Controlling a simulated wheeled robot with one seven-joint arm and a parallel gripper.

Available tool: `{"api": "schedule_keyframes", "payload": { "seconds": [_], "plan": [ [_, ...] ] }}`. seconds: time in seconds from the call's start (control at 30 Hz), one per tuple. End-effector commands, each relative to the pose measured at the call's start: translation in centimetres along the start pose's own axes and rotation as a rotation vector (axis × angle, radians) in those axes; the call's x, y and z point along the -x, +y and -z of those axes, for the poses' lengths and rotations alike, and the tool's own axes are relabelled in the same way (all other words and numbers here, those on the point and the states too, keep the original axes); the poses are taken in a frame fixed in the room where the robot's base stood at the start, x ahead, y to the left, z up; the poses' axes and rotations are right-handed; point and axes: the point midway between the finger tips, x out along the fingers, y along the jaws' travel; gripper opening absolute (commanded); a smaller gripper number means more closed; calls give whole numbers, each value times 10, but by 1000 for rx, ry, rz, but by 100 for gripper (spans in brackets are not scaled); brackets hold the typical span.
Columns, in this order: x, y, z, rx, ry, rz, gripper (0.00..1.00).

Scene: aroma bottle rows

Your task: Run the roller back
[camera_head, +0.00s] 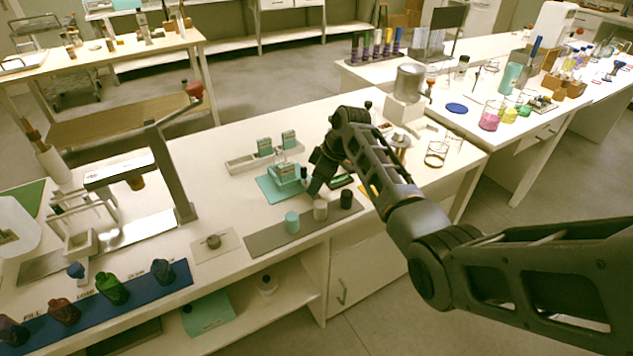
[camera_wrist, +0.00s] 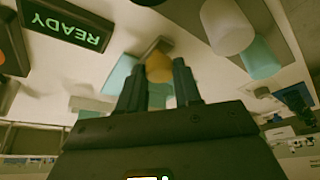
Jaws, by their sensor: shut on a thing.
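My gripper (camera_head: 312,190) is low over the near bench, just right of a teal block (camera_head: 285,173) on a teal mat (camera_head: 272,193). In the wrist view my gripper (camera_wrist: 160,80) has its two fingers on either side of a small orange rounded piece (camera_wrist: 158,68), and it is shut on it. A brownish bar and a teal shape show behind that piece. I cannot tell for sure whether the orange piece belongs to the roller. In the head view my gripper and arm hide what is held.
A grey strip (camera_head: 266,244) at the front edge bears a teal cylinder (camera_head: 292,223), a cream cylinder (camera_head: 320,210) and a black cylinder (camera_head: 346,199), close to my gripper. A pale tray (camera_head: 240,163) lies behind. A READY display (camera_wrist: 66,28) shows in the wrist view.

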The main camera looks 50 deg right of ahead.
Motion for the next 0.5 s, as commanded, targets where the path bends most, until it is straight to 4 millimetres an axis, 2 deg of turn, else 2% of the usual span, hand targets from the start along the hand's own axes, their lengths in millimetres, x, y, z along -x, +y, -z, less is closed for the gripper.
{"api": "schedule_keyframes", "payload": {
  "seconds": [0.03,0.13,0.4,0.5],
  "plan": [
    [0,0,0,0,0,0,9],
    [0,0,0,0,0,0,0],
    [0,0,0,0,0,1,0],
    [-1,-6,6,2,-1,2,0]
  ]
}}
